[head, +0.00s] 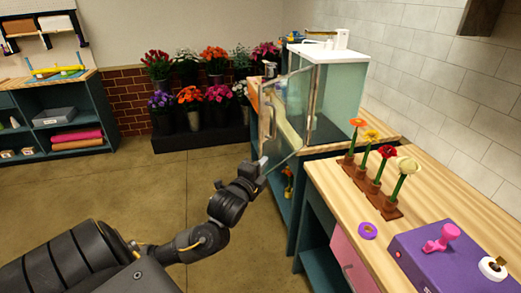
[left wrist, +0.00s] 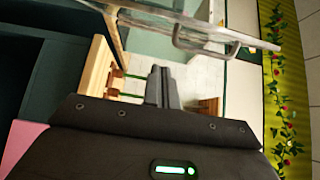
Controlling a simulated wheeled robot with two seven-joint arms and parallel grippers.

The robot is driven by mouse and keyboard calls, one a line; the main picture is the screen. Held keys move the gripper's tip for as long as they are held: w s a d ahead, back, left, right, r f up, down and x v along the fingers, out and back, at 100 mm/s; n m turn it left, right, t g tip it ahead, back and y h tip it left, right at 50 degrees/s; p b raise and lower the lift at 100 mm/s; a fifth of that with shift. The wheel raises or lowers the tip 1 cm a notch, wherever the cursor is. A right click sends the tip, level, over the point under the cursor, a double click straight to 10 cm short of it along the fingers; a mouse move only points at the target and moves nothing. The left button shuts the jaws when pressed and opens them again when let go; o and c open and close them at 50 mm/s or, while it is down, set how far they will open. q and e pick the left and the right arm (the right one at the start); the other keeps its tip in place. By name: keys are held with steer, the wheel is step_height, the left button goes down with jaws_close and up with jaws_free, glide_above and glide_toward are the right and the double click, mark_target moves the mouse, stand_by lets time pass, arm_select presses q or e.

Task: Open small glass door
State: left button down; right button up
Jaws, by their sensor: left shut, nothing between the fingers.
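The small glass door (head: 289,124) belongs to a glass cabinet (head: 340,95) with a white top, on the wooden counter. The door stands ajar, swung out from the cabinet front, with a metal handle (head: 268,122) near its free edge. My left gripper (head: 262,163) is at the door's lower free corner, below the handle. In the left wrist view its fingers (left wrist: 164,86) are shut and empty. There the door's edge (left wrist: 235,33) and looped handle (left wrist: 205,48) lie just beyond the fingertips. I cannot tell whether the fingers touch the glass. My right gripper is not in view.
A wooden rack (head: 365,186) with several flowers stands on the near counter, beside a purple ring (head: 368,230) and a purple box (head: 445,262). Potted bouquets (head: 190,95) line the back wall. The floor (head: 190,180) left of the cabinet is clear.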

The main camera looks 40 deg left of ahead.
mark_target(260, 150)
arm_select(q)
steer(key=w+a+p, duration=0.2)
steer(key=w+a, duration=0.3)
steer(key=shift+a+r+p, duration=0.1)
steer(key=shift+p, duration=0.25)
steer(key=shift+w+a, duration=0.1)
steer(key=shift+w, duration=0.05)
